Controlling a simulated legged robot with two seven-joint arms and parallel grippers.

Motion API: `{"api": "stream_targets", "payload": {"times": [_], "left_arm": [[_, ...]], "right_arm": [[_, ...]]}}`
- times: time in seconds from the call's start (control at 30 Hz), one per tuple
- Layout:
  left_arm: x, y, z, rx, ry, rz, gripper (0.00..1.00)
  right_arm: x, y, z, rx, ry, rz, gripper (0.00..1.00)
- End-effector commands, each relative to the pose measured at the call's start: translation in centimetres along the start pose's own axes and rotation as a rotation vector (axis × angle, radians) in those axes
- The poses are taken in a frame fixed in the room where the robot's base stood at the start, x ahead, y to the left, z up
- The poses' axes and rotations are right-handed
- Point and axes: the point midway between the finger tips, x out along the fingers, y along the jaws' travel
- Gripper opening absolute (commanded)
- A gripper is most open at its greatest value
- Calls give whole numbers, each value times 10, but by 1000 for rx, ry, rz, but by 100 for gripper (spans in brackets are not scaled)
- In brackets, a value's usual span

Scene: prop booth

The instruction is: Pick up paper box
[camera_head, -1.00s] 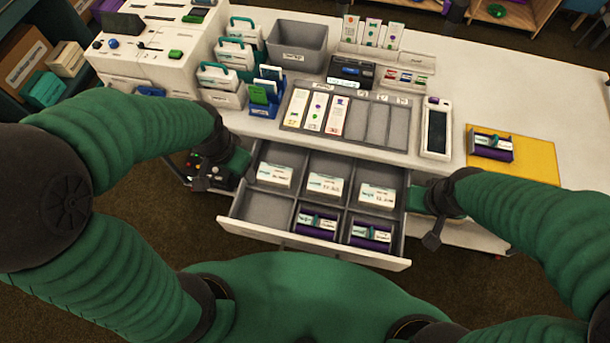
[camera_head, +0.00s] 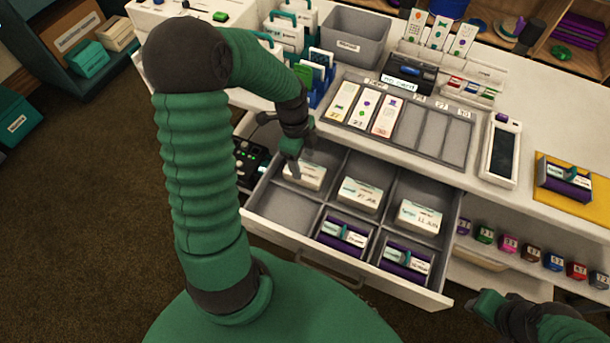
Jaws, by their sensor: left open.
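Three white paper boxes sit in the open drawer's back compartments: a left one (camera_head: 306,177), a middle one (camera_head: 361,194) and a right one (camera_head: 418,217). My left gripper (camera_head: 284,148) is open, pointing down at the left white box, with a fingertip over its back left part. I cannot tell whether it touches the box. Two purple boxes with white labels, one (camera_head: 343,236) and another (camera_head: 405,260), lie in front compartments. My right gripper (camera_head: 487,304) is low at the right, beside the drawer; its jaws are not clear.
The drawer (camera_head: 350,286) has dividers, and its front left compartment is empty. Above it, the counter holds a card tray (camera_head: 402,122), a grey bin (camera_head: 355,37) and a handheld device (camera_head: 501,150). Another purple box (camera_head: 566,181) lies on a yellow mat (camera_head: 598,208).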

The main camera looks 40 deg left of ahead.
Motion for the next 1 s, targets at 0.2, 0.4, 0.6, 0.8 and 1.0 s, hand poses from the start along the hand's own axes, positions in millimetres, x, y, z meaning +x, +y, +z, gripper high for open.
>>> {"api": "stream_targets", "payload": {"times": [0.2,0.4,0.6,0.8,1.0], "left_arm": [[36,5,-2,3,-1,2,65],[54,4,-3,2,-1,0,65],[54,4,-2,1,0,0,62],[54,4,-2,1,0,0,40],[54,4,-2,1,-1,-1,40]], "right_arm": [[15,0,4,0,0,0,32],[18,0,4,0,0,0,32],[17,0,4,0,0,0,32],[17,0,4,0,0,0,32],[17,0,4,0,0,0,32]]}}
